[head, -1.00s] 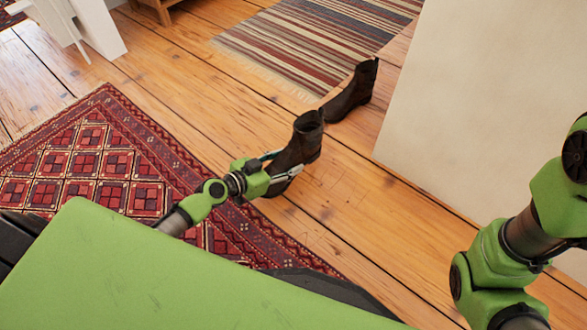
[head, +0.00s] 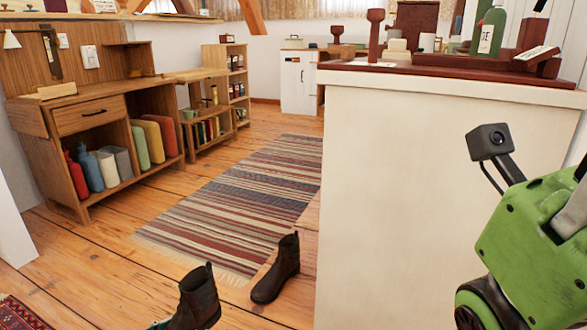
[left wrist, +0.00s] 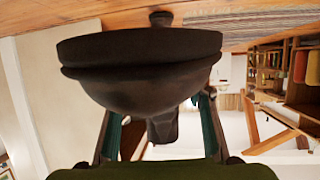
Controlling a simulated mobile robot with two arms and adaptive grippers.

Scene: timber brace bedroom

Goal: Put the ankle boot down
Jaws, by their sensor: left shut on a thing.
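A dark brown ankle boot (head: 199,298) stands upright at the bottom edge of the head view, its lower part cut off. The left wrist view shows the boot large (left wrist: 140,70), between the two fingers of my left gripper (left wrist: 160,110), which is shut on it. In the head view only a sliver of that gripper shows beside the boot. A second dark boot (head: 277,270) stands on the wooden floor just right of the held one, apart from it. I cannot tell whether the held boot touches the floor. My right gripper's fingers are out of view.
A striped rug (head: 235,205) lies beyond the boots. A white counter (head: 430,190) with a dark red top stands close on the right. Wooden shelves (head: 100,115) line the left wall. A red patterned rug (head: 15,315) shows at lower left. Bare boards (head: 115,250) lie between.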

